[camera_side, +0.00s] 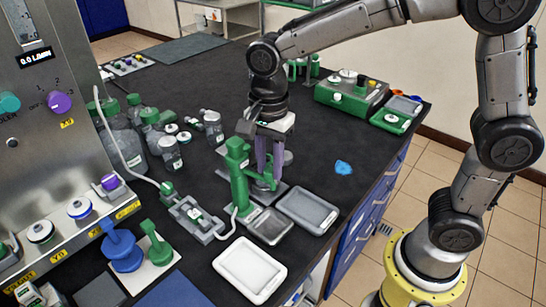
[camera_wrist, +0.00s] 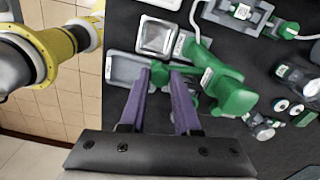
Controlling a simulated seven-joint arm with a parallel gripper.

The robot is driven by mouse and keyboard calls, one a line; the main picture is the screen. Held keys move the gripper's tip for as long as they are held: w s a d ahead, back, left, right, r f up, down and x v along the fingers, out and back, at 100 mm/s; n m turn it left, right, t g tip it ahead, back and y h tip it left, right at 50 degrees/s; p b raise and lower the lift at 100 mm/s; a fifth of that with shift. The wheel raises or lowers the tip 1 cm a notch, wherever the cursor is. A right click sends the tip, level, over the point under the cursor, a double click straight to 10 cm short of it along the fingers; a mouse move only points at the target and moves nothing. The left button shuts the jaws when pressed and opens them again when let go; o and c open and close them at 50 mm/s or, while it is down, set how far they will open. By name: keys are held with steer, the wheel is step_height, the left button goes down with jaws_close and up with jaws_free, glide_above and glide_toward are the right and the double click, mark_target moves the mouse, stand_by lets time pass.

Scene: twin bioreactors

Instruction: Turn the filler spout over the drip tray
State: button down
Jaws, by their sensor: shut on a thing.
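The green filler (camera_side: 238,170) stands upright on the dark bench, and its body also shows in the wrist view (camera_wrist: 228,88). My gripper (camera_side: 267,182) points down just to its right, with purple fingers. In the wrist view my gripper (camera_wrist: 160,73) is shut on the green spout (camera_wrist: 160,72), which sits between the fingertips. A grey tray (camera_side: 308,210) lies right of the filler, and a smaller tray with a shiny inside (camera_side: 270,226) lies in front of it. Labels are too small to tell which is the drip tray. My fingers partly hide the spout.
A white tray (camera_side: 250,270) lies at the front. A grey fixture with a hose (camera_side: 194,218) is left of the filler. Several jars (camera_side: 170,153) stand behind it.

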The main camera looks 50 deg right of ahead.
steer(key=shift+a+r+m, duration=0.15)
steer(key=shift+a+m, duration=0.55)
steer(key=shift+m, duration=0.3)
steer(key=shift+a, duration=0.1)
steer(key=c, duration=0.6)
jaws_free()
step_height(320, 180, up, 14)
steer(key=shift+f, duration=0.15)
